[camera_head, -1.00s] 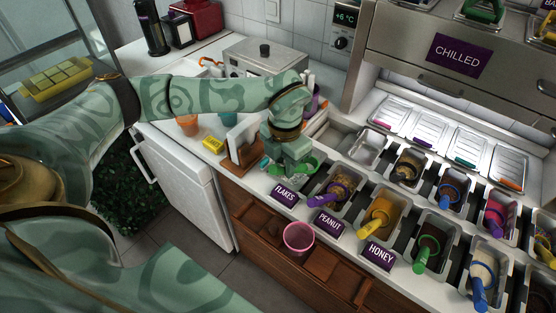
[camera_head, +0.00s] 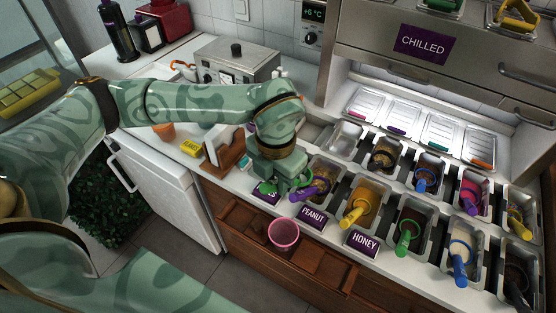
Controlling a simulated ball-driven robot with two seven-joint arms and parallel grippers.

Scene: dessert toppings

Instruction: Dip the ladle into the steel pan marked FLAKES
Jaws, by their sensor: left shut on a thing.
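My left gripper (camera_head: 284,183) is over the front end of the topping row, shut on a green ladle (camera_head: 268,187). Only parts of the ladle show; its bowl is hidden. The purple FLAKES label (camera_head: 265,195) on the counter edge is partly covered by the gripper and ladle. The steel pan behind that label is mostly hidden by my gripper and hand, so I cannot tell whether the ladle is inside it. My right gripper is not in view.
Just right stands the peanut pan with a purple ladle (camera_head: 311,190), then one with a yellow ladle (camera_head: 354,212). A wooden holder (camera_head: 229,156) stands close on the left. A pink cup (camera_head: 283,234) is below the counter edge. Steel lids (camera_head: 400,124) lie behind.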

